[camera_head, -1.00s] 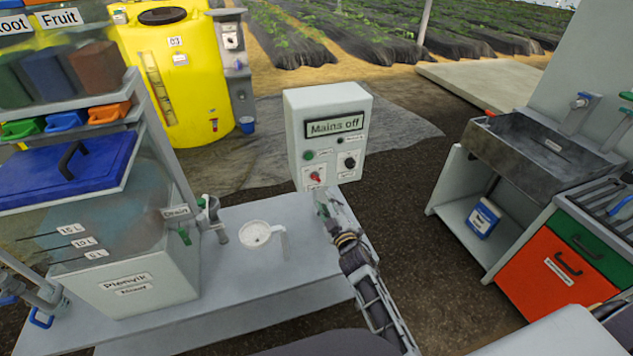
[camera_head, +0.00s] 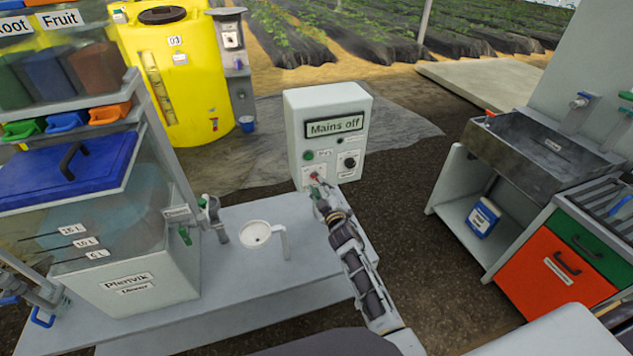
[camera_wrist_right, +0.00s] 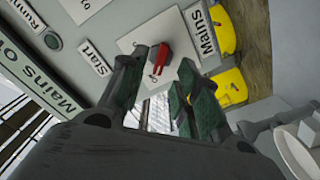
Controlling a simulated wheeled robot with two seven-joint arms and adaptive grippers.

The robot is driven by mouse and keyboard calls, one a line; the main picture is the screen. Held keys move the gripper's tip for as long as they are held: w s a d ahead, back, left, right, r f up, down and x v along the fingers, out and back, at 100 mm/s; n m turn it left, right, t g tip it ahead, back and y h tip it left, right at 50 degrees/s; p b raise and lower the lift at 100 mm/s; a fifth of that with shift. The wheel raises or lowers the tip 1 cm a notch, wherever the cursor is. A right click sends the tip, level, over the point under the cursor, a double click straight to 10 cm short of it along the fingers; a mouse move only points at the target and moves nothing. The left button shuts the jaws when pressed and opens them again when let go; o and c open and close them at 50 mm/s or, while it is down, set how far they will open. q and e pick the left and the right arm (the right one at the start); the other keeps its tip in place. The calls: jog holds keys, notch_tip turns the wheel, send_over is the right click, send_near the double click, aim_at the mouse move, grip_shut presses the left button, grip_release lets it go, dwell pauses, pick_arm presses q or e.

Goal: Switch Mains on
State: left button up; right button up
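The pale control box (camera_head: 357,112) stands beyond the bench, and its display (camera_head: 334,127) reads "Mains off". The Mains switch (camera_head: 315,176) is a red lever on a white plate at the box's lower left. My right gripper (camera_head: 317,188) is just in front of it and partly covers the plate. In the right wrist view the red switch (camera_wrist_right: 161,57) shows at the fingertips, between the two dark green fingers of my right gripper (camera_wrist_right: 154,78). The fingers are apart, and I cannot tell whether either touches the lever.
A green Start button (camera_head: 308,155) and a black knob (camera_head: 350,162) sit close above and right of the switch. A white strainer cup (camera_head: 256,234) and the mixer tank (camera_head: 130,295) stand on the bench (camera_head: 225,322). A sink unit (camera_head: 535,150) is at right.

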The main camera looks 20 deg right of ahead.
aim_at(316, 179)
jog(key=shift+w+a, duration=0.1)
jog(key=shift+w, duration=1.8)
grip_shut()
